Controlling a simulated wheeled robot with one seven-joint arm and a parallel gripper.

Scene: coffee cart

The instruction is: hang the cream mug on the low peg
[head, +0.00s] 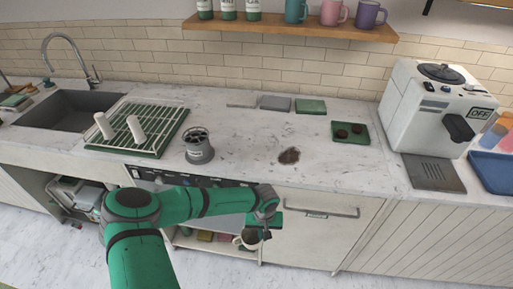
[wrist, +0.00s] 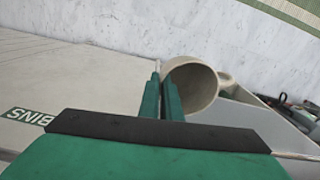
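The cream mug (head: 251,237) hangs in the air in front of the lower cabinets in the head view, just under my gripper (head: 268,225). In the wrist view the cream mug (wrist: 199,84) is tilted, with its open mouth partly facing the camera and its handle to the right. My gripper (wrist: 162,97) has its two green fingers close together at the left side of the mug's rim, with the wall seemingly pinched between them. The fingers hide part of the mouth. I cannot make out the low peg in either view.
The counter holds a drying rack (head: 165,142), a grey grinder-like pot (head: 198,150), a brown spill (head: 289,156) and a coffee machine (head: 430,105). A cabinet door with a handle (head: 316,213) is right of the mug. An open lower shelf (head: 205,243) holds small items.

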